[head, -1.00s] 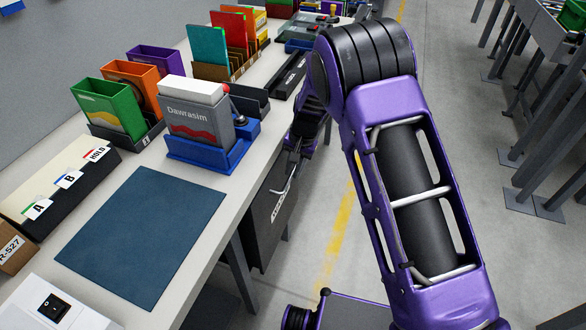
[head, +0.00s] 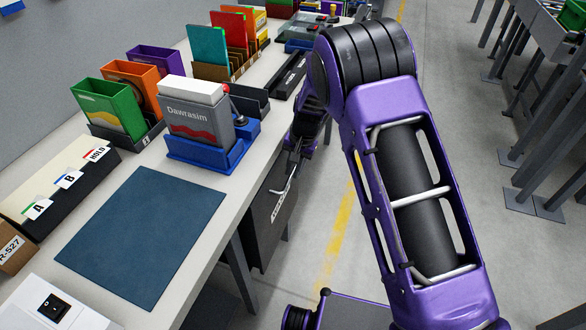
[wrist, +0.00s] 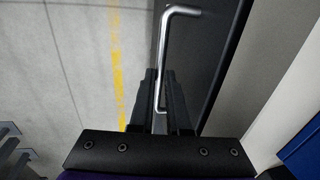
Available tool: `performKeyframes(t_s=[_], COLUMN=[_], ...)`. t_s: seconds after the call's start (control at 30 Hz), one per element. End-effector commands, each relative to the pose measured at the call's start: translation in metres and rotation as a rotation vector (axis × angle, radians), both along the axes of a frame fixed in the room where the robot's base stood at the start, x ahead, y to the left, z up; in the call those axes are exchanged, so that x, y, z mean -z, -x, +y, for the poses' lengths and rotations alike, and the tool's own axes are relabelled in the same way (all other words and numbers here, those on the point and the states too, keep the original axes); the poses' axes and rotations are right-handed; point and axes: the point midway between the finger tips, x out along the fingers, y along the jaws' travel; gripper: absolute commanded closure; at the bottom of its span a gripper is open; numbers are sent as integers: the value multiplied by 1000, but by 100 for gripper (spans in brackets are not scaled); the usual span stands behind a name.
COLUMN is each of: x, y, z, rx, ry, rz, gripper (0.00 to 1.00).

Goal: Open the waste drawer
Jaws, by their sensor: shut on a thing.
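The waste drawer (head: 262,228) is a dark grey box under the bench's front edge, with a white label on its face. Its bent metal handle (wrist: 163,48) runs up the middle of the wrist view, beside the dark drawer front (wrist: 215,50). My gripper (wrist: 160,76) is shut on the lower part of the handle, with a black finger on each side. In the head view my gripper (head: 293,158) is small and dark at the drawer's upper front, partly hidden by my arm. How far the drawer is out is hard to tell.
The bench top holds a blue mat (head: 140,235), a blue holder (head: 212,150) with a grey box, and several coloured files. A bench leg (head: 241,275) stands beside the drawer. The floor aisle (head: 340,215) with a yellow line is open to the right.

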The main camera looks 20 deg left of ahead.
Motion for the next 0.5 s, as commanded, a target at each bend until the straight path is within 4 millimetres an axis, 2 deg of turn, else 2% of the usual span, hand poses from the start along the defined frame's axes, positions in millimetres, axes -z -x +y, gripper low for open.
performKeyframes(t_s=[0.27, 0.37, 0.5], x=[-1, 0, 0], y=[0, 0, 2], z=[-2, -11, -35], rx=[1, 4, 6], ry=[-1, 0, 0], rz=[-1, -1, 0], gripper=[100, 100, 100])
